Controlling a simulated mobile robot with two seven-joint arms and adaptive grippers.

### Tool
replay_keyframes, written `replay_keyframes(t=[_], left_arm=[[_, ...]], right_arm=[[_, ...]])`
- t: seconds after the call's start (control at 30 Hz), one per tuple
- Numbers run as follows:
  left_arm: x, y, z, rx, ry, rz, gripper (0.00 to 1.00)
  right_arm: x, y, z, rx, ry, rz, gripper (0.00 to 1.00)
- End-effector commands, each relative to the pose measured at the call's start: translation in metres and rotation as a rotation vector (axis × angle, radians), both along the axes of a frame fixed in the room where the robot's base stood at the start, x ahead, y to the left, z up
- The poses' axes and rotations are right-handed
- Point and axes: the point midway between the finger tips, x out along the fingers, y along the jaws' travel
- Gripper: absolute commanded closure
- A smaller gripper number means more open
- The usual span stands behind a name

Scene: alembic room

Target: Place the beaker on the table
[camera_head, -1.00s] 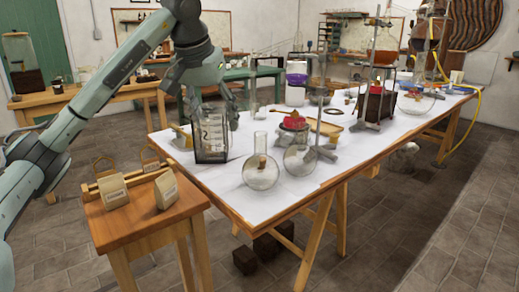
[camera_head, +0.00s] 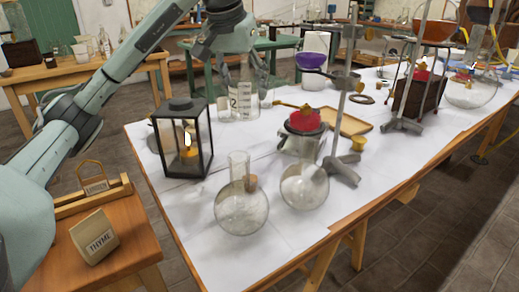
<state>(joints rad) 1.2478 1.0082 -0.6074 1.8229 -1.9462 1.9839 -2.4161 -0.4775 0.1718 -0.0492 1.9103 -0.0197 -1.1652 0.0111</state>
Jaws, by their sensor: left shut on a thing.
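My left gripper (camera_head: 238,70) reaches down from the top of the view and is shut on the clear glass beaker (camera_head: 240,103). The beaker is upright, with white markings and a figure 2 on its side. It is at the back left of the white-topped table (camera_head: 205,225), behind and right of the black lantern. The lower edge of the beaker looks close to the table top; I cannot tell whether it touches. My right gripper is not in view.
A black lantern (camera_head: 166,150) with a candle stands near the table's left edge. Two round flasks (camera_head: 241,210) (camera_head: 304,187) stand in front, with a burner with a red top (camera_head: 304,122) and a metal stand (camera_head: 343,165) behind. The front left of the table top is clear.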

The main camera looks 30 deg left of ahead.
Motion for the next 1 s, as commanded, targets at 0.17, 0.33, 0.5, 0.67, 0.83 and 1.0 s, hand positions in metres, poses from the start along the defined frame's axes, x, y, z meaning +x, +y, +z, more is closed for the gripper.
replay_keyframes(t=[0.17, 0.33, 0.5, 0.67, 0.83, 1.0], left_arm=[[-0.001, 0.000, -0.040, 0.001, 0.008, 0.000, 0.72], [-0.002, 0.000, -0.086, 0.002, 0.008, 0.000, 0.72], [-0.001, 0.000, -0.121, 0.000, 0.005, -0.001, 0.72], [0.000, 0.000, -0.134, 0.001, 0.000, 0.000, 0.72], [0.020, 0.003, -0.133, -0.005, 0.000, 0.001, 0.72], [0.039, 0.007, -0.141, -0.002, 0.005, 0.000, 0.72]], right_arm=[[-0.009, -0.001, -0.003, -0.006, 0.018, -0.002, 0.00], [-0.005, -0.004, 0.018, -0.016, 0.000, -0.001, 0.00], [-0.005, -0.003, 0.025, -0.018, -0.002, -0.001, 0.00], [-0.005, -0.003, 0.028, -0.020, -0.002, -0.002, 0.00], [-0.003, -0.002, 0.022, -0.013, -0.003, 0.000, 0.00], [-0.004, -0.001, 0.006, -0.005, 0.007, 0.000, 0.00]])
